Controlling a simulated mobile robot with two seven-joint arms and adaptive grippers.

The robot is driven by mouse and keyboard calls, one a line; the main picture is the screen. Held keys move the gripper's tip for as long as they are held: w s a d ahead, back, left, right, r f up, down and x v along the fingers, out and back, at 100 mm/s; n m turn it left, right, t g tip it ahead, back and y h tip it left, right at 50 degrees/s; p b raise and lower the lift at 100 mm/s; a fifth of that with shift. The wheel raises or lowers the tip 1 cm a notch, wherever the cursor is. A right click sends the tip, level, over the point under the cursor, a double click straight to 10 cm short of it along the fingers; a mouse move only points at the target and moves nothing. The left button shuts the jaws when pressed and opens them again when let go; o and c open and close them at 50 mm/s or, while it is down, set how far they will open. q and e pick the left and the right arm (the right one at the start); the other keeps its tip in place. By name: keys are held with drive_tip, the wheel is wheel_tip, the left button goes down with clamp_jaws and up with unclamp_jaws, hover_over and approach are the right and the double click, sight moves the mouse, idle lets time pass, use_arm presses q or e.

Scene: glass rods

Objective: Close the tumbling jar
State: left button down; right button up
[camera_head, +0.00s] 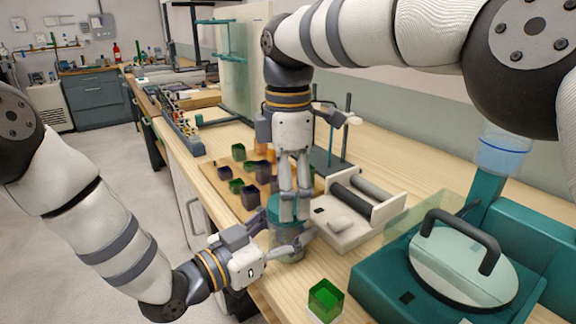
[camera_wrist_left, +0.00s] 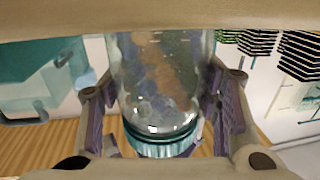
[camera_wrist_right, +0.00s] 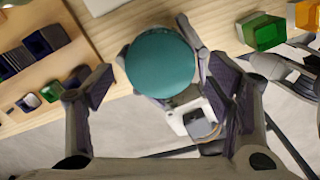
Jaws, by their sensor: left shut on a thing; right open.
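The tumbling jar (camera_head: 287,252) is clear glass with a teal lid (camera_head: 284,208) and stands near the bench's front edge. In the left wrist view the jar (camera_wrist_left: 160,85) holds grey and brownish pieces, and the lid (camera_wrist_left: 160,147) sits over its mouth; I cannot tell how tightly. My left gripper (camera_head: 279,234) is shut around the jar from the front left. My right gripper (camera_head: 295,212) points down over the lid, open. In the right wrist view the round lid (camera_wrist_right: 160,60) lies between its spread fingers, partly hiding the jar below.
A pale roller machine (camera_head: 338,228) with dark rollers stands right of the jar. A teal machine (camera_head: 390,283) with a round handled cover fills the right. A green box (camera_head: 325,300) is in front. Several small coloured containers (camera_head: 250,197) sit behind the jar on a wooden board.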

drive_tip(key=shift+f, duration=0.7)
